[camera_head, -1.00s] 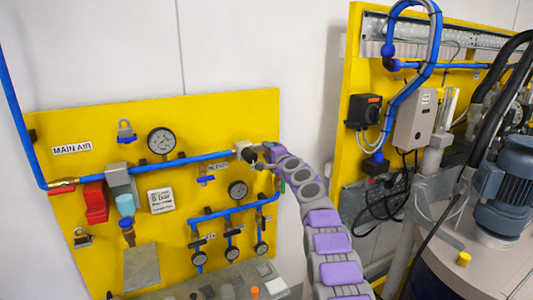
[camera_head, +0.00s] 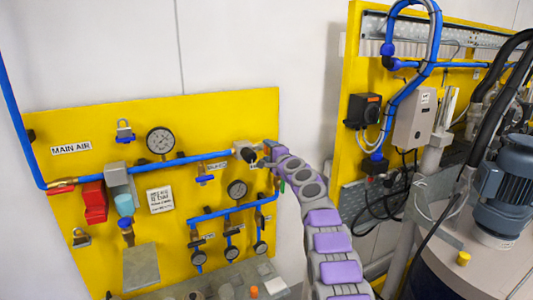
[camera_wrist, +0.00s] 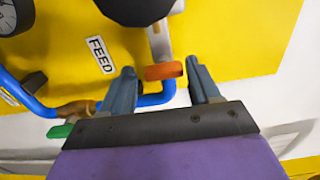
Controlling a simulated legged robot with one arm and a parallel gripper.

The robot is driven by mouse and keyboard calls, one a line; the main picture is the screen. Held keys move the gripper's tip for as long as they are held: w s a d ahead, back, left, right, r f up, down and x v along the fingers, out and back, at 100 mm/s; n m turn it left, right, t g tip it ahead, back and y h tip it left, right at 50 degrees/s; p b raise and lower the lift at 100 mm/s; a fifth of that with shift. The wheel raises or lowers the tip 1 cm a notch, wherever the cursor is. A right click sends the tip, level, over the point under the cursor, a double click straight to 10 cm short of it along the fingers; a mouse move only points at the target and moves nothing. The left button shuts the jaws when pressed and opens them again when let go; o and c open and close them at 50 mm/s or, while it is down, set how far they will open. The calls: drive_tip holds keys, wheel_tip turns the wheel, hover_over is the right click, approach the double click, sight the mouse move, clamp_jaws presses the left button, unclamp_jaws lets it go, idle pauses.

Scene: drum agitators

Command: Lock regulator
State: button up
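A pale grey fitting with a round black knob (camera_head: 248,154), which looks like the regulator, sits at the right end of the upper blue pipe on the yellow panel. In the wrist view a large black round part (camera_wrist: 138,8) is cut off by the top edge. My gripper (camera_wrist: 164,78) is open, its two fingers apart. An orange piece (camera_wrist: 163,71) on a grey stem shows between the fingertips; I cannot tell whether they touch it. In the head view my gripper (camera_head: 268,153) is just right of the knob.
The yellow panel (camera_head: 70,120) carries a large gauge (camera_head: 160,141), a red block (camera_head: 95,202) and small gauges on lower blue pipes. A FEED label (camera_wrist: 101,55) is near my fingers. A second panel and a blue motor (camera_head: 507,185) stand at right.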

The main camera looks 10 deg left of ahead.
drive_tip(key=shift+o, duration=0.4)
drive_tip(key=shift+s+a+r, duration=0.1)
drive_tip(key=shift+r, duration=0.05)
drive_tip(key=shift+s+b, duration=0.3)
drive_tip(key=shift+b, duration=0.85)
drive_tip(key=b+v, duration=1.3)
drive_tip(key=v, duration=0.3)
drive_tip(key=shift+d+b, duration=0.4)
drive_tip(key=shift+d, duration=0.05)
drive_tip(key=shift+s, duration=0.1)
